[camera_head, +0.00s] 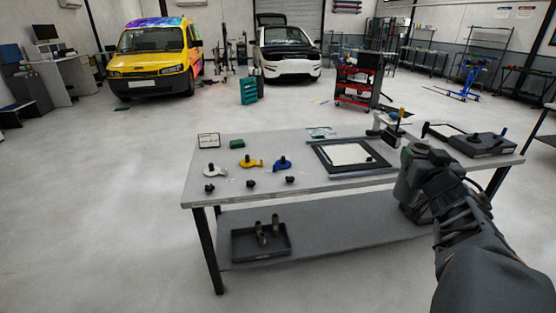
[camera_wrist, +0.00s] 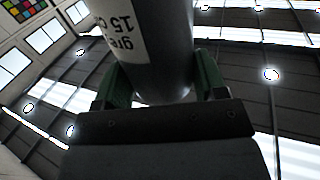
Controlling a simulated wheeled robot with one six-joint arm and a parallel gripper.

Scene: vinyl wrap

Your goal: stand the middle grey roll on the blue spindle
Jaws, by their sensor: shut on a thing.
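In the wrist view, a grey roll (camera_wrist: 160,40) with a white label reading "gre… 15 c…" stands between the two green finger pads. My gripper (camera_wrist: 160,82) is shut on it near its lower end; the rest of the roll runs out of the picture. In the head view, the blue spindle (camera_head: 282,163) is on the left half of the table top, right of a yellow one (camera_head: 249,161) and a white one (camera_head: 212,170). My gripper (camera_head: 417,160) is at the table's right front, well apart from the blue spindle. The held roll cannot be made out there.
The table (camera_head: 330,190) also bears a dark-framed panel (camera_head: 322,158), a green block (camera_head: 237,144) and small black knobs (camera_head: 250,183) along the front edge. A dark tray (camera_head: 240,248) with several upright rolls (camera_head: 275,225) is on the lower shelf. A black device (camera_head: 480,143) is at the right.

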